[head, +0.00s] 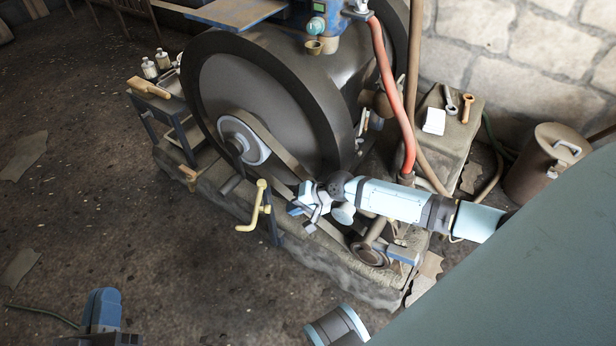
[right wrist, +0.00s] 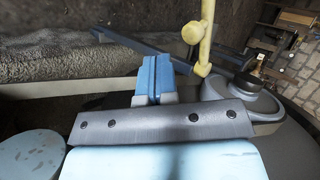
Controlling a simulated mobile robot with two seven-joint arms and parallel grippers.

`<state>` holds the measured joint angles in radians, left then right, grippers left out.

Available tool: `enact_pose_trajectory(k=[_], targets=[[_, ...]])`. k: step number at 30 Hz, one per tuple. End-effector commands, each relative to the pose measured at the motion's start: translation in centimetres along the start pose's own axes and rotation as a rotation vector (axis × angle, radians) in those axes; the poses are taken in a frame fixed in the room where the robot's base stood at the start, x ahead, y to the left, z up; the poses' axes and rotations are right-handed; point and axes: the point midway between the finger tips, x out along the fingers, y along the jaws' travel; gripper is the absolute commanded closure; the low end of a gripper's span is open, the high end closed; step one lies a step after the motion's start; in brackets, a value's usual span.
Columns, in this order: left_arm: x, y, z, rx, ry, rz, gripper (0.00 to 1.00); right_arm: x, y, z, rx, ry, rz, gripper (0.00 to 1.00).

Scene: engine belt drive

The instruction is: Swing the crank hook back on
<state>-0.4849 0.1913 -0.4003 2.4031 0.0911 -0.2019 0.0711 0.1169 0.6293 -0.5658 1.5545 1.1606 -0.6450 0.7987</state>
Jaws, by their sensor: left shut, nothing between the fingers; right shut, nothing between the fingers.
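A pale yellow crank (head: 257,208) with a bent handle stands in front of the engine's belt drive. Its upright part shows at the top of the right wrist view (right wrist: 206,38). A dark blue bar (right wrist: 130,38) runs toward the crank there; I cannot tell whether it is the hook. My right gripper (head: 294,209) is shut and empty, just right of the crank in the head view. Its blue fingertips (right wrist: 151,62) are apart from the crank in the wrist view. My left gripper (head: 104,296) is shut and empty at the lower left, far from the crank.
The large dark flywheel (head: 262,92), small pulley (head: 243,140) and belt stand behind the crank. A red hose (head: 386,80) rises at the right. A side block (head: 467,128) holds tools, and a metal can (head: 540,165) stands further right.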

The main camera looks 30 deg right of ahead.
Motion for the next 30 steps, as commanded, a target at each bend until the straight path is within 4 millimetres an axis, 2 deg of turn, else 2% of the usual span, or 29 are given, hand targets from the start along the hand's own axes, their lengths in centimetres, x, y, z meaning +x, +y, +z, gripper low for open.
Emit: enact_pose_trajectory(k=[1, 3, 9, 27, 28, 30], targets=[[0.0, 0.2, -0.2, -0.004, 0.028, 0.011, 1.00, 1.2, -0.1, -0.1, 0.000, 0.001, -0.003, 1.00], [0.1, 0.5, -0.8, -0.009, 0.054, 0.021, 1.00, 1.9, -1.1, -0.1, -0.001, 0.001, -0.003, 1.00], [0.1, 0.8, -1.1, -0.017, 0.078, 0.035, 1.00, 3.2, -2.4, 0.0, 0.000, 0.001, -0.001, 1.00], [0.3, 0.8, -1.6, -0.009, 0.062, 0.032, 1.00, 3.2, -2.9, 0.0, 0.012, 0.012, 0.001, 1.00], [0.3, 0.7, -1.5, -0.005, 0.049, 0.026, 1.00, 3.2, -3.0, 0.0, 0.017, 0.016, 0.000, 1.00], [-0.2, -0.3, 0.5, 0.000, -0.040, -0.015, 1.00, 3.1, -3.2, 0.0, 0.030, 0.029, -0.001, 1.00]])
